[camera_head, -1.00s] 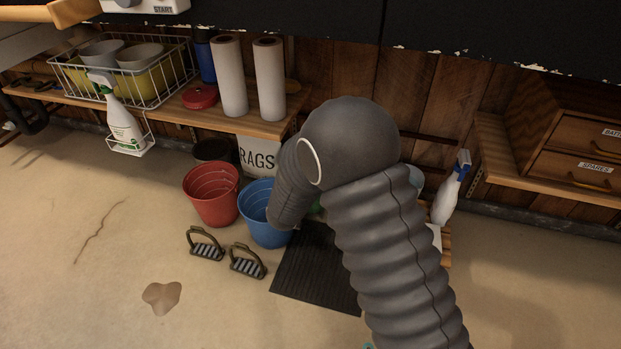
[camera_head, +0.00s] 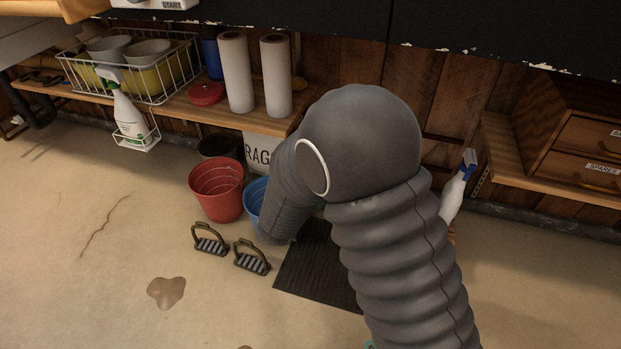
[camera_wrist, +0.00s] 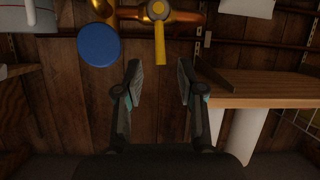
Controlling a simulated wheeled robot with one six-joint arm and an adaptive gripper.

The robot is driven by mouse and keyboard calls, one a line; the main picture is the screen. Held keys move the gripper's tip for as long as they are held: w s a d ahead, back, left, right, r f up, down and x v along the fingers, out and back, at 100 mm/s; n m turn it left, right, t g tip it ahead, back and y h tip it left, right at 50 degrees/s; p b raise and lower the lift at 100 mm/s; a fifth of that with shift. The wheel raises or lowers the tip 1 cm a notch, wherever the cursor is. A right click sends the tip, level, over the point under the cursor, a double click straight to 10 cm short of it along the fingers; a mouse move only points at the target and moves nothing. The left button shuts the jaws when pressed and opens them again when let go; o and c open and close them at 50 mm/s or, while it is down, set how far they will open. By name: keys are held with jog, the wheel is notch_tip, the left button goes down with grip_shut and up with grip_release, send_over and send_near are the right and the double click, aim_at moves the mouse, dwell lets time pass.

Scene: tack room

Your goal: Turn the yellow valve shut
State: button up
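In the wrist view a yellow valve lever (camera_wrist: 160,45) hangs straight down from a brass valve body (camera_wrist: 157,10) on a copper pipe (camera_wrist: 188,18) at the top of the picture. My gripper (camera_wrist: 159,66) is open. Its two fingers stand apart on either side of the lever's line, just below the lever's lower end in the picture. Nothing is between the fingers. In the head view my sleeved arm hides the gripper, and the valve does not show there.
A blue round disc (camera_wrist: 99,45) sits left of the lever. A wooden shelf (camera_wrist: 265,87) is to the right. In the head view, red (camera_head: 217,191) and blue (camera_head: 256,200) buckets, stirrups (camera_head: 250,258) and a black mat (camera_head: 318,270) are on the floor.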

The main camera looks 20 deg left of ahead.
jog(key=shift+v, duration=2.4)
jog(key=s+d+f+n+g+h, duration=0.2)
jog(key=s+d+n+g+h, duration=0.15)
jog(key=d+n, duration=0.4)
jog(key=s+d+r+g+h+p, duration=0.1)
jog(key=s+d+r+g, duration=0.15)
jog(key=d, duration=0.35)
jog(key=s+d+r+g+h+p, duration=0.1)
jog(key=s+d+r+g+h, duration=0.1)
jog(key=s+d+r, duration=0.35)
jog(key=s+d+r+m+y+p, duration=0.3)
jog(key=d+r, duration=0.5)
jog(key=r, duration=0.3)
jog(key=s+d+r+m+y+p, duration=0.3)
jog(key=s+d+r+m+p, duration=0.2)
jog(key=r, duration=0.7)
jog(key=shift+s+d+m+p, duration=0.4)
jog(key=shift+s+d, duration=0.55)
jog(key=shift+d, duration=1.05)
